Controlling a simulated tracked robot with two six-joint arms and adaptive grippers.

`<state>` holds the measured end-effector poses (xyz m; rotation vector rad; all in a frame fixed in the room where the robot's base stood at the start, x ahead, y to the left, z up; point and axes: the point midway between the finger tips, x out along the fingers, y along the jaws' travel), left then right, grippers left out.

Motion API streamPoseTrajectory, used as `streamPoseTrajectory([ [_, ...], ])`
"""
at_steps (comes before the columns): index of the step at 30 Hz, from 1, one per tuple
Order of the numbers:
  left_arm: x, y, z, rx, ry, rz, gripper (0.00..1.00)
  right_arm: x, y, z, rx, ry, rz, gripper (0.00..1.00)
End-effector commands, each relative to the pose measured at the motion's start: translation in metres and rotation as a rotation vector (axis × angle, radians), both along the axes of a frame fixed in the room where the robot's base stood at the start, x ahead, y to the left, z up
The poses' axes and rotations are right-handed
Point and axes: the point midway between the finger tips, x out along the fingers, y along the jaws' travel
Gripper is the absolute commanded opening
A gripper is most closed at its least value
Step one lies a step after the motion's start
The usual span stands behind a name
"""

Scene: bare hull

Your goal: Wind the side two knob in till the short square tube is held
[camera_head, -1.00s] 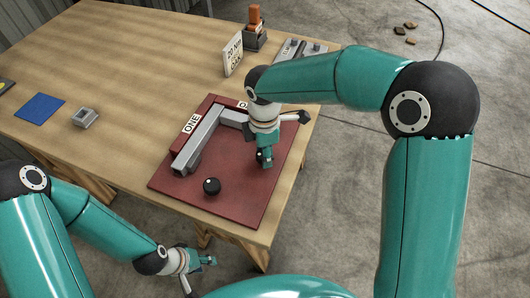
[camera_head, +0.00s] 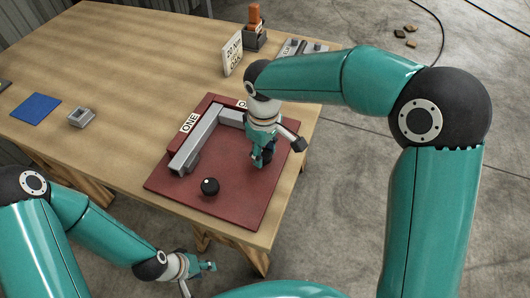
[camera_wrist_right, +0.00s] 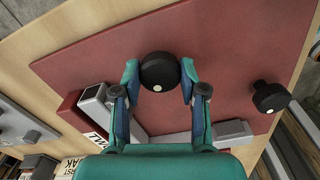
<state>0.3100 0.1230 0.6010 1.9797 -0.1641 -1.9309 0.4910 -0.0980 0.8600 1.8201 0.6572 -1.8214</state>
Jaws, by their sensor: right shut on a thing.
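A red fixture plate (camera_head: 165,187) lies at the near table corner. A grey square tube (camera_head: 197,143) lies along its wall marked ONE. A shorter grey square tube (camera_head: 231,116) lies along the other wall and shows in the right wrist view (camera_wrist_right: 93,101). My right gripper (camera_head: 262,164) points down and is shut on the side two knob, a black knob with a white dot (camera_wrist_right: 160,70); the arm hides it in the head view. Another black knob (camera_head: 210,187) stands free at the front. My left gripper (camera_head: 208,267) hangs off the table's near edge, too small to read.
A white sign (camera_head: 232,54), a holder with an orange-brown piece (camera_head: 254,22) and a tray with grey parts (camera_head: 303,47) stand at the back. A small grey block (camera_head: 81,118) and a blue mat (camera_head: 36,108) lie on the left. The table's middle is clear.

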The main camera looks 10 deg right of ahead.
Motion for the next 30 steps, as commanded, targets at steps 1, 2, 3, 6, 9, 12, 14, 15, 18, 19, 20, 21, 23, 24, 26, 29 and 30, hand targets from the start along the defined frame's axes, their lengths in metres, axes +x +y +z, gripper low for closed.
streamPoseTrajectory([
  [1, 0.0, 0.0, -0.002, 0.0, 0.0, 0.0, 0.4, 0.0, 0.001, -0.001, 0.001, 0.0, -0.043, 0.07],
  [2, 0.0, 0.0, -0.003, 0.0, 0.0, 0.0, 0.4, 0.0, 0.001, -0.001, 0.001, 0.0, -0.072, 0.07],
  [3, 0.0, 0.0, -0.004, 0.0, 0.0, 0.0, 0.4, 0.0, 0.001, -0.001, 0.001, 0.0, -0.109, 0.07],
  [6, 0.0, 0.0, -0.007, 0.0, 0.0, 0.0, 0.4, 0.0, 0.001, -0.001, 0.001, 0.001, -0.204, 0.07],
  [9, 0.0, 0.0, -0.009, 0.0, 0.0, 0.0, 0.4, 0.0, 0.001, -0.001, 0.001, 0.001, -0.299, 0.07],
  [12, 0.0, 0.0, -0.011, 0.0, 0.0, 0.0, 0.4, 0.0, 0.0, -0.001, 0.0, 0.0, -0.394, 0.07],
  [14, 0.0, 0.0, -0.013, 0.0, 0.0, 0.0, 0.4, 0.0, 0.001, -0.001, 0.0, 0.0, -0.452, 0.07],
  [15, 0.0, 0.0, -0.014, 0.0, 0.0, 0.0, 0.4, 0.0, 0.001, -0.001, 0.0, 0.0, -0.489, 0.07],
  [18, 0.0, 0.0, -0.016, 0.0, 0.0, 0.0, 0.4, 0.0, 0.0, -0.001, -0.001, 0.0, -0.585, 0.07],
  [19, 0.0, 0.0, -0.017, 0.0, 0.0, 0.0, 0.4, 0.0, 0.0, -0.001, -0.001, 0.0, -0.613, 0.07],
  [20, 0.0, 0.0, -0.017, 0.0, 0.0, 0.0, 0.4, 0.0, 0.0, -0.001, -0.001, 0.0, -0.642, 0.07],
  [21, 0.0, 0.0, -0.018, 0.0, 0.0, 0.0, 0.4, 0.0, 0.0, -0.001, -0.001, 0.0, -0.68, 0.07],
  [23, 0.0, 0.0, -0.02, 0.0, 0.0, 0.0, 0.4, 0.0, 0.0, -0.001, -0.001, 0.001, -0.737, 0.07],
  [24, 0.0, 0.0, -0.021, 0.0, 0.0, 0.0, 0.4, 0.0, 0.0, -0.001, -0.001, 0.001, -0.775, 0.07],
  [26, 0.0, 0.0, -0.022, 0.0, 0.0, 0.0, 0.4, 0.0, 0.0, -0.001, -0.001, 0.0, -0.832, 0.07],
  [29, 0.0, 0.0, -0.024, 0.0, 0.0, 0.0, 0.4, 0.0, 0.0, -0.001, -0.001, 0.0, -0.927, 0.07],
  [30, 0.0, 0.0, -0.025, 0.0, 0.0, 0.0, 0.4, 0.0, 0.0, -0.001, -0.001, 0.0, -0.965, 0.07],
])
